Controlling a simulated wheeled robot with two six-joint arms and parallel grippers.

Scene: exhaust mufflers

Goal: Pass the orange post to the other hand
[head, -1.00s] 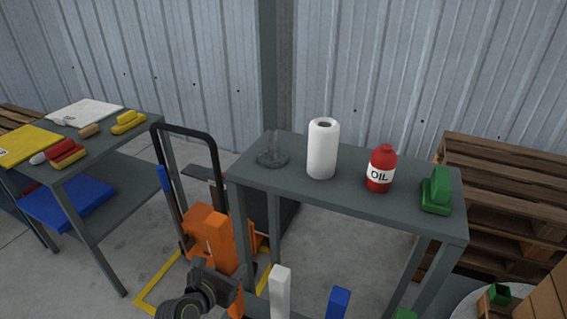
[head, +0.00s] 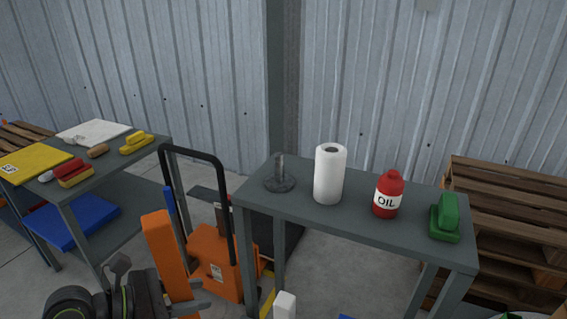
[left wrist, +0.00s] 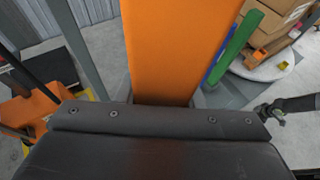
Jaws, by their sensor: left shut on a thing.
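The orange post (head: 167,255) stands nearly upright, leaning slightly, in my left gripper (head: 172,303) at the lower left of the head view. The left gripper is shut on its lower part. In the left wrist view the orange post (left wrist: 180,50) rises large from behind the dark gripper body, which hides its lower end. What looks like my right gripper (left wrist: 272,113) is small at the right edge of the left wrist view, apart from the post; its jaw state is too small to tell. It does not show in the head view.
A grey table (head: 350,220) holds a paper towel roll (head: 328,175), an oil bottle (head: 388,197) and a green object (head: 445,220). An orange pallet jack (head: 213,262) stands behind the post. A white post (head: 285,306) shows at the bottom edge.

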